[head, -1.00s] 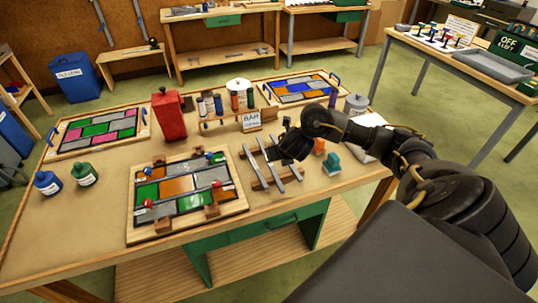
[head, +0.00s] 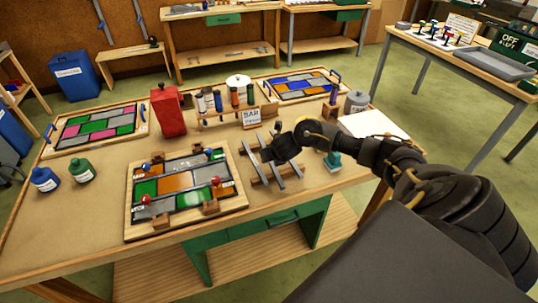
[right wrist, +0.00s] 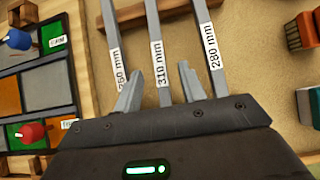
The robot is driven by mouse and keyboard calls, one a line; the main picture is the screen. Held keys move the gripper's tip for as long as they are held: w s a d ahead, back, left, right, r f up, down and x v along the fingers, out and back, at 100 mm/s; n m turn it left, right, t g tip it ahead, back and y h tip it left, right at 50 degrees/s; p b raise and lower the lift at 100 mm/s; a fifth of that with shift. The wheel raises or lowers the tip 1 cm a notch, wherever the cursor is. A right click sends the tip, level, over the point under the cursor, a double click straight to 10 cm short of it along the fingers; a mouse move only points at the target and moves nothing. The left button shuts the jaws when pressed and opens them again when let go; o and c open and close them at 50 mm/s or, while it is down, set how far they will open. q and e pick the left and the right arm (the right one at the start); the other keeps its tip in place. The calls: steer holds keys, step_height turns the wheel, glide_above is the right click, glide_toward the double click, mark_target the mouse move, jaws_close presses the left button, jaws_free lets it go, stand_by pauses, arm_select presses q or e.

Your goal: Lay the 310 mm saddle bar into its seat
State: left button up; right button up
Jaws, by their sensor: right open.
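Three grey bars lie side by side on a wooden rack (head: 262,182). In the right wrist view the middle one is labelled 310 mm (right wrist: 154,25), with a 280 mm bar (right wrist: 207,30) to its right and another labelled bar (right wrist: 112,30) to its left. My right gripper (right wrist: 160,88) is open, its fingers on either side of the 310 mm bar; I cannot tell whether they touch it. In the head view my right gripper (head: 262,155) is over the rack and hides part of the bars. The leaded panel (head: 180,185), with brown wooden blocks at its edges, lies left of the rack. My left gripper is out of view.
Red (head: 216,182) and blue (head: 147,167) knobs stand on the panel. A teal block (head: 332,160) is right of the rack.

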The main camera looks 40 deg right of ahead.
steer(key=shift+x, duration=1.15)
steer(key=shift+r, duration=0.1)
jaws_close()
steer(key=shift+r, duration=0.1)
